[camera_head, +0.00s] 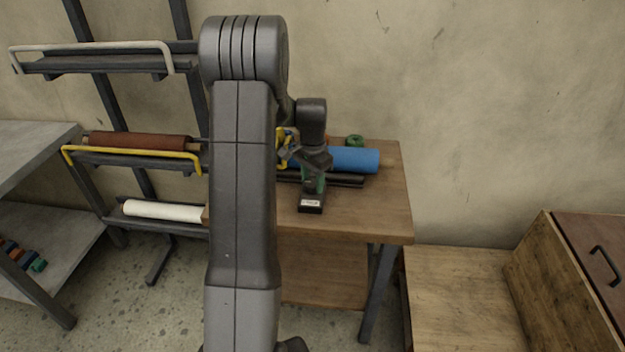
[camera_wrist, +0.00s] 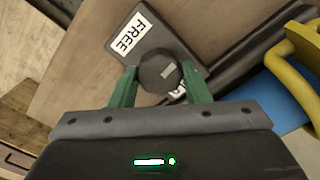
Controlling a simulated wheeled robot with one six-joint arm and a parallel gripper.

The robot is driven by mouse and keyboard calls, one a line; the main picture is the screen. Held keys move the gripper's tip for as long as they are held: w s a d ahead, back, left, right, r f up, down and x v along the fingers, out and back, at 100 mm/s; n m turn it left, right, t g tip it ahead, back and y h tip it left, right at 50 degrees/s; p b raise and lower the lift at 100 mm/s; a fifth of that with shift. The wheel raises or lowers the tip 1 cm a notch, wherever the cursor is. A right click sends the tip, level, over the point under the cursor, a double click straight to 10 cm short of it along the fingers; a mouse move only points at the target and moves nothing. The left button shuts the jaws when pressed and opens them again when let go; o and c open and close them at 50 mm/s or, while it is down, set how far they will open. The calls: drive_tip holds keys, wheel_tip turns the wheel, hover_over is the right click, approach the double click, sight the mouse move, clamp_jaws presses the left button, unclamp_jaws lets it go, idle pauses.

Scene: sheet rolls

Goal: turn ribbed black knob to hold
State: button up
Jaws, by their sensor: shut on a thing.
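The ribbed black knob (camera_wrist: 152,82) sits on a dark base plate (camera_wrist: 133,30) on the wooden table. A white FREE label (camera_wrist: 129,35) is on the plate, at upper left of the knob. A second white label (camera_wrist: 179,92) shows partly beside the right finger; its text cannot be read fully. A short pale mark on the knob's top lies right of its centre, not facing the FREE label. My gripper (camera_wrist: 160,69) has its green fingers on both sides of the knob, shut on it. In the head view, my gripper (camera_head: 314,184) points down at the plate, hiding the knob.
A blue roll (camera_head: 355,160) lies behind the gripper on a dark rail, beside a yellow handle (camera_wrist: 302,45). A green roll end (camera_head: 354,140) is further back. The rack at left holds a brown roll (camera_head: 137,141) and a white roll (camera_head: 162,210). The table (camera_head: 370,215) is clear at front right.

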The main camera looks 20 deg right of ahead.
sight(313, 182)
drive_tip(key=m, duration=0.5)
drive_tip(key=shift+r+m, duration=0.1)
drive_tip(key=shift+m, duration=0.2)
drive_tip(key=m, duration=1.3)
idle(0.4)
drive_tip(key=o, duration=1)
drive_tip(key=shift+c, duration=0.2)
wheel_tip(313, 182, up, 14)
